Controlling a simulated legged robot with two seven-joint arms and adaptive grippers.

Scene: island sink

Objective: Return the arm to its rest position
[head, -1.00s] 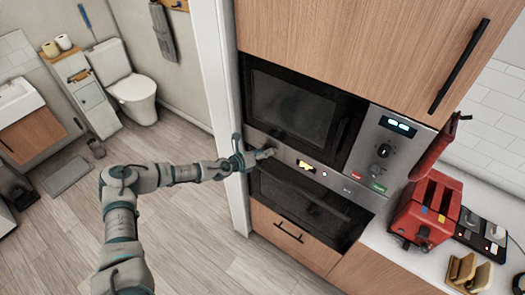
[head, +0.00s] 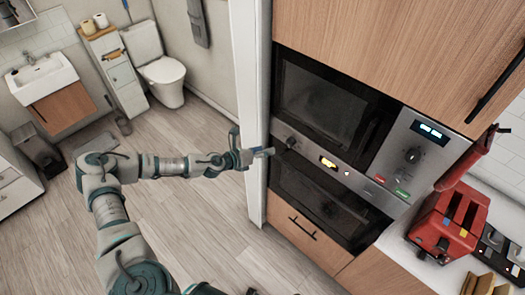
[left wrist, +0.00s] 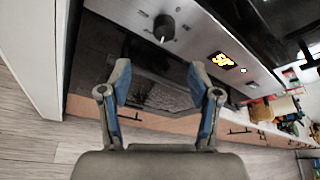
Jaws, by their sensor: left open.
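My left arm reaches in from the lower left in the head view. Its gripper (head: 262,153) is in front of the built-in oven's control panel (head: 330,164), left of a black knob (head: 291,143), and apart from it. In the left wrist view the two fingers (left wrist: 160,92) are spread with nothing between them. That view also shows the knob (left wrist: 164,28) beyond the fingertips and the lit display (left wrist: 223,61) to its right. A small part of another link of mine shows at the bottom of the head view. My right gripper is not in view.
A microwave (head: 322,102) sits above the lower oven (head: 325,208). A white door frame (head: 250,110) stands close behind my left gripper. A red toaster (head: 449,222) is on the counter at right. Open wooden floor (head: 190,230) lies below the arm.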

